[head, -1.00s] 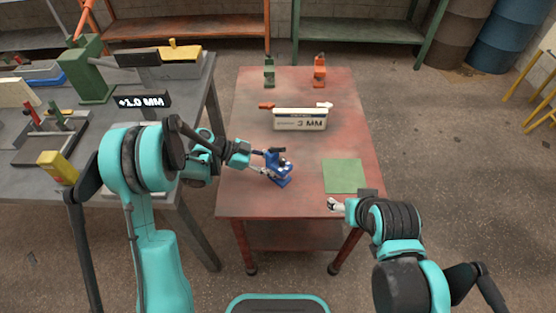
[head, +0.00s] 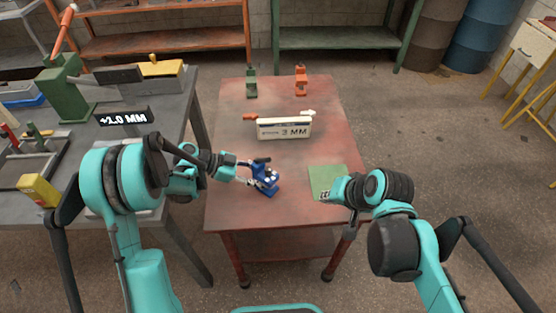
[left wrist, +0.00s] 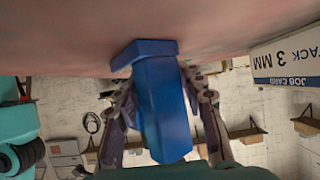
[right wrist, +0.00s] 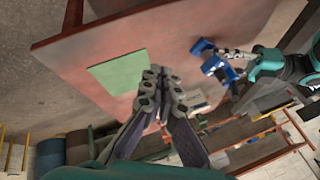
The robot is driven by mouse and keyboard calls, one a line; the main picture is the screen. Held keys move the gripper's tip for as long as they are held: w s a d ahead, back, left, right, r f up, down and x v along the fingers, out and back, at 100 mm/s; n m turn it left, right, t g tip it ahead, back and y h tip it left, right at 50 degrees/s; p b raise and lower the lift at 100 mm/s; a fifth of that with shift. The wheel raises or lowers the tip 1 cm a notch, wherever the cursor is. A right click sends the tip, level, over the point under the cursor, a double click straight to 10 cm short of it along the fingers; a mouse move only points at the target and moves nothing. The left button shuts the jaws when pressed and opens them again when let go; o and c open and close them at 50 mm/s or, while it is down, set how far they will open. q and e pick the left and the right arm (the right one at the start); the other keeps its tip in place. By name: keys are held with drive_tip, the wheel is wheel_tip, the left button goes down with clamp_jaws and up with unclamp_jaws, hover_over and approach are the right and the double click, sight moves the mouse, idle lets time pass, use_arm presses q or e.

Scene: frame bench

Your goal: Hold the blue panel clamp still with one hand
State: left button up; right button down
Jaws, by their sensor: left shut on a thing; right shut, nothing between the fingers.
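The blue panel clamp (head: 265,179) stands on the red table, left of the green square. My left gripper (head: 249,177) is shut on it from the left. In the left wrist view the blue clamp (left wrist: 160,95) fills the space between the two fingers, its base against the red table top. The right wrist view also shows the blue clamp (right wrist: 212,62) with the left gripper at it. My right gripper (head: 326,195) is shut and empty above the near edge of the green square (head: 321,178). Its fingertips (right wrist: 160,78) meet in the right wrist view.
A job card block reading 3 MM (head: 284,128) stands mid-table. A green clamp (head: 251,82) and an orange clamp (head: 301,80) stand at the back. A grey bench (head: 185,103) with a vise and a +1.0 MM sign is on the left. The red table's right side (head: 345,135) is clear.

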sight(263, 160)
drive_tip(key=w+r+m+y, duration=0.3)
drive_tip(key=w+m+y, duration=0.4)
drive_tip(key=w+m, duration=0.2)
drive_tip(key=shift+w+r+y, duration=0.2)
drive_tip(key=shift+w+y, duration=0.2)
drive_tip(key=shift+w, duration=0.7)
drive_tip(key=shift+a, duration=0.1)
drive_tip(key=w+a+f, duration=0.1)
drive_tip(key=a, duration=0.4)
drive_tip(key=w+a+f, duration=0.1)
drive_tip(key=a+f, duration=0.1)
drive_tip(key=a, duration=0.3)
drive_tip(key=shift+w+a+f, duration=0.25)
drive_tip(key=shift+w+a, duration=0.05)
drive_tip(key=shift+a, duration=0.1)
